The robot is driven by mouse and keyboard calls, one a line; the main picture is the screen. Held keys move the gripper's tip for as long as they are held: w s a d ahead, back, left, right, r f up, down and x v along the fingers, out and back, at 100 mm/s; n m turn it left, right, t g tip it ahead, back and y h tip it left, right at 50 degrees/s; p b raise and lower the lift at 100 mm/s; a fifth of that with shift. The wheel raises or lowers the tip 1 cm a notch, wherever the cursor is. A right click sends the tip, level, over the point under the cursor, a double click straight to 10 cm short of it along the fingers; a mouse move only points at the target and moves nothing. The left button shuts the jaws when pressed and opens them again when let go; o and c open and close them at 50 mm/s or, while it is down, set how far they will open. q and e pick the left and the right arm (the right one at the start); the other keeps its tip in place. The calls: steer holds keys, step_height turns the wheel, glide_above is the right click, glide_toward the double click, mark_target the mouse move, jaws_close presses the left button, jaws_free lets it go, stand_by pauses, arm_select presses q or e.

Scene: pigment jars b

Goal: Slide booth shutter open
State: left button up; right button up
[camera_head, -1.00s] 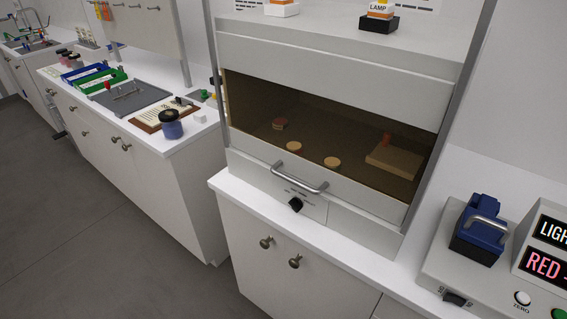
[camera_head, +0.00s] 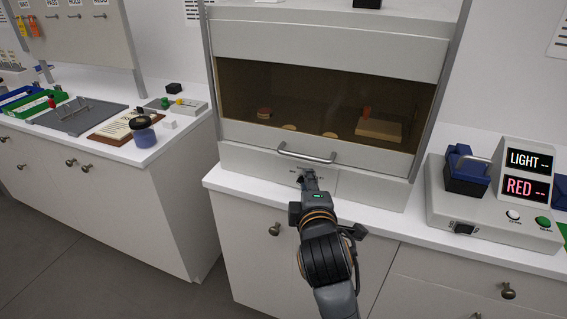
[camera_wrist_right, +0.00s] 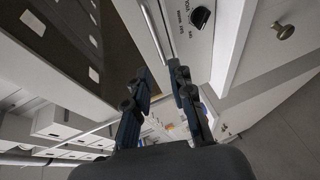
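The booth shutter (camera_head: 330,100) is a dark tinted pane across the white booth, and it is down. A metal bar handle (camera_head: 306,155) sits on the pale rail below the pane; the bar also shows in the right wrist view (camera_wrist_right: 155,32). My right gripper (camera_head: 308,176) is just below and in front of the handle. In the right wrist view its two fingers (camera_wrist_right: 158,72) are apart and empty, with the bar's end just beyond the tips. I cannot tell whether they touch. My left gripper is not in view.
A black knob (camera_wrist_right: 199,17) is close beside the handle. Discs and a wooden block (camera_head: 379,130) show behind the pane. A light meter (camera_head: 490,205) with a blue clamp stands to the right. A dark blue jar (camera_head: 144,136) and trays stand on the left counter.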

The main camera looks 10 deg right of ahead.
mark_target(303, 158)
steer(key=p+x, duration=0.1)
steer(key=x, duration=1.2)
steer(key=shift+w+d, duration=0.15)
steer(key=shift+w, duration=0.25)
jaws_close()
